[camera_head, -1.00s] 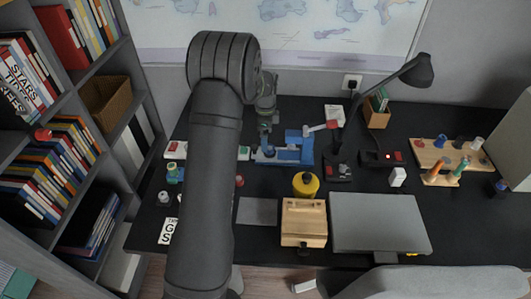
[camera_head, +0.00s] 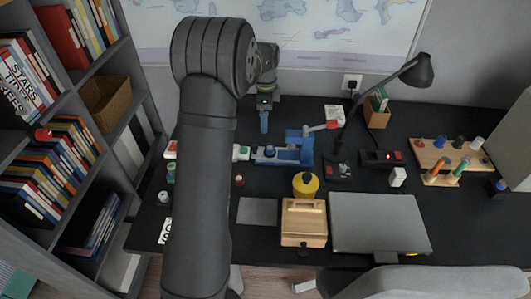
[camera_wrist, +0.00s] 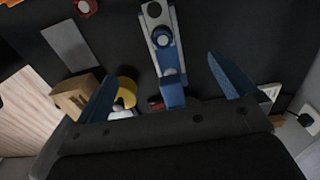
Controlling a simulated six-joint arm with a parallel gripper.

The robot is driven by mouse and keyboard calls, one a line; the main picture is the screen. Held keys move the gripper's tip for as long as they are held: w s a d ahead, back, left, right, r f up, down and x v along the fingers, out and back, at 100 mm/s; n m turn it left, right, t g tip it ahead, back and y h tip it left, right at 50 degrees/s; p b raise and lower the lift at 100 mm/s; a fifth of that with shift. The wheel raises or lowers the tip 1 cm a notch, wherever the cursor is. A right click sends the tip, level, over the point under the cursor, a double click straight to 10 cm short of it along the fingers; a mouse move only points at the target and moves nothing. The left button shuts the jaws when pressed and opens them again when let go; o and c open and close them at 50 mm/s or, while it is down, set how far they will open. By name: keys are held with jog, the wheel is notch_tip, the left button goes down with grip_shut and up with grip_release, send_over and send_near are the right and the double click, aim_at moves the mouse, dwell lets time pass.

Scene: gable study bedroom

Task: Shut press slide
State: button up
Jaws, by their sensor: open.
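The blue press (camera_head: 292,152) stands on the black desk, with a lever ending in a red grip (camera_head: 331,125) at its upper right. Its grey slide reaches left from the blue body and carries a round blue-and-white knob (camera_head: 270,152). In the wrist view, the slide (camera_wrist: 156,20) runs toward the top edge and the knob shows on it. My gripper (camera_head: 264,122) is above and behind the slide's left part, apart from it. In the wrist view, its blue fingers (camera_wrist: 165,64) are spread wide on either side of the press, with nothing between them held.
A yellow round container (camera_head: 305,184), a wooden box (camera_head: 304,222) and a closed laptop (camera_head: 378,222) stand in front of the press. A desk lamp (camera_head: 418,71) arches to the right. A grey plate (camera_head: 257,211) lies flat. My arm hides part of the desk's left side.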

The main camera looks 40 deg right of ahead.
jog(key=shift+r, duration=0.55)
jog(key=shift+c, duration=0.4)
